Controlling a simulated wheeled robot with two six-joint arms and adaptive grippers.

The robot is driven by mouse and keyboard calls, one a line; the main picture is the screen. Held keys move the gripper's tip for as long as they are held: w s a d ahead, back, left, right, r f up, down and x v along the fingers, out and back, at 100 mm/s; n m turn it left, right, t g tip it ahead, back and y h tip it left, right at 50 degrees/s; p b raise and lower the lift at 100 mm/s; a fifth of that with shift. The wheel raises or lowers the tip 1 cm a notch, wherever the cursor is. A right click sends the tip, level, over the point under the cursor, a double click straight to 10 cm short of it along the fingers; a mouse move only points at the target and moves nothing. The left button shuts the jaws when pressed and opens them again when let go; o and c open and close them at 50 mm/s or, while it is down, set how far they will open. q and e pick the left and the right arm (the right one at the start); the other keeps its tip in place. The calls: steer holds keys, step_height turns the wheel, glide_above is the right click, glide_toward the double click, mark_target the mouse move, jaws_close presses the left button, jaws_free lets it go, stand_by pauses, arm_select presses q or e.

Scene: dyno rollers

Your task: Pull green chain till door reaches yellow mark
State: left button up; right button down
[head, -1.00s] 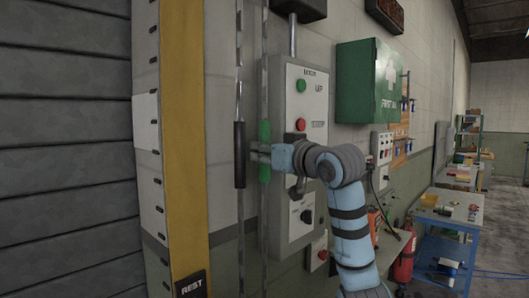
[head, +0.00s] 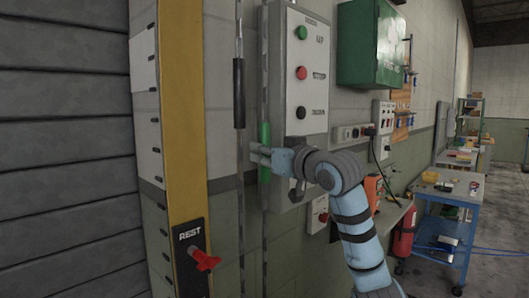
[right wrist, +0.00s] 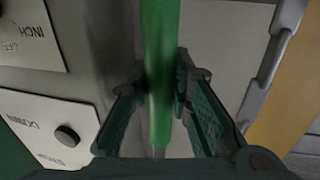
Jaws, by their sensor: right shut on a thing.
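The green chain grip (head: 265,134) hangs on a chain in front of the grey control box. My right gripper (head: 262,158) is shut on its lower part; in the right wrist view the green grip (right wrist: 160,70) runs between the two fingers (right wrist: 170,110). A black grip (head: 239,92) hangs on the neighbouring chain to the left, higher than the green one. The grey slatted door (head: 65,150) fills the left side; its bottom edge is out of view. A yellow vertical strip (head: 183,120) stands beside it. I cannot pick out a separate yellow mark. My left gripper is not in view.
The control box (head: 302,80) with its buttons is close behind the gripper. A black REST plate (head: 190,236) with a red peg (head: 205,258) sits low on the yellow strip. A green first-aid box (head: 370,45) and blue benches (head: 450,215) are to the right.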

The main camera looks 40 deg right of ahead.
steer(key=c, duration=1.4)
jaws_free()
steer(key=shift+c, duration=0.2)
steer(key=s+a, duration=0.1)
steer(key=s, duration=0.6)
steer(key=shift+s, duration=0.25)
steer(key=shift+w, duration=0.1)
steer(key=shift+d+f, duration=0.1)
